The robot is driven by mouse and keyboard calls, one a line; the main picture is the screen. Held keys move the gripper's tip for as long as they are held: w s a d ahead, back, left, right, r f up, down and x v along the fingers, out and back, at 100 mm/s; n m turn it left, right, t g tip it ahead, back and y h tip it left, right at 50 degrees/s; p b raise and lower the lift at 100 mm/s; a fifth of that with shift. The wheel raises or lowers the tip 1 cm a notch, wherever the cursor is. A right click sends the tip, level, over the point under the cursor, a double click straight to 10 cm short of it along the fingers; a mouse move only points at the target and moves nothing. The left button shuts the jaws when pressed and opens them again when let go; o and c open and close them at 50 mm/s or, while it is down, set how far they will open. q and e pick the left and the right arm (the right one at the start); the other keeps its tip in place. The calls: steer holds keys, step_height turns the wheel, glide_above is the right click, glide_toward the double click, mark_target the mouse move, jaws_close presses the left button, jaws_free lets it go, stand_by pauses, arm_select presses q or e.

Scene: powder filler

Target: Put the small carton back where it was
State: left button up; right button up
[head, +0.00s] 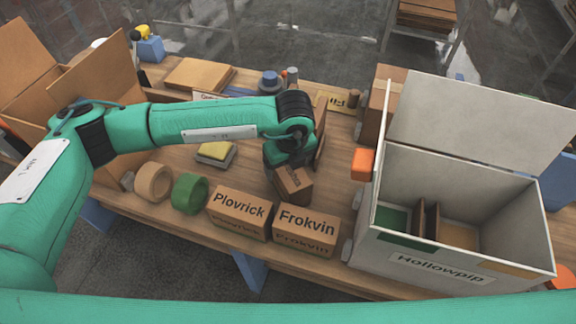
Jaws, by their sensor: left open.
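A small brown carton (293,187) stands on the wooden bench behind the Frokvin box, directly under my left gripper (289,168). The gripper points down over its top and is open; its fingertips are mostly hidden, and I cannot tell whether they touch the carton. Two labelled cartons, Plovrick (238,212) and Frokvin (304,231), stand side by side at the bench's front edge. My right gripper is not in view.
A grey open-lidded box labelled Hollowpip (438,264) stands at right, with dividers inside. Tan (153,183) and green (189,193) tape rolls and a yellow-topped sponge or block (215,152) lie left. An open cardboard box (105,70) stands far left. An orange block (363,164) sits beside the grey box.

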arm_select(q)
steer(key=r, duration=0.1)
steer(key=r+b, duration=0.1)
steer(key=r, duration=0.1)
steer(key=shift+s+d+r, duration=0.15)
steer(key=shift+s+r, duration=0.05)
steer(key=shift+r, duration=0.05)
step_height(320, 180, up, 8)
steer(key=b, duration=0.1)
steer(key=shift+s+d+f, duration=0.15)
steer(key=shift+s+d, duration=0.05)
steer(key=shift+s, duration=0.2)
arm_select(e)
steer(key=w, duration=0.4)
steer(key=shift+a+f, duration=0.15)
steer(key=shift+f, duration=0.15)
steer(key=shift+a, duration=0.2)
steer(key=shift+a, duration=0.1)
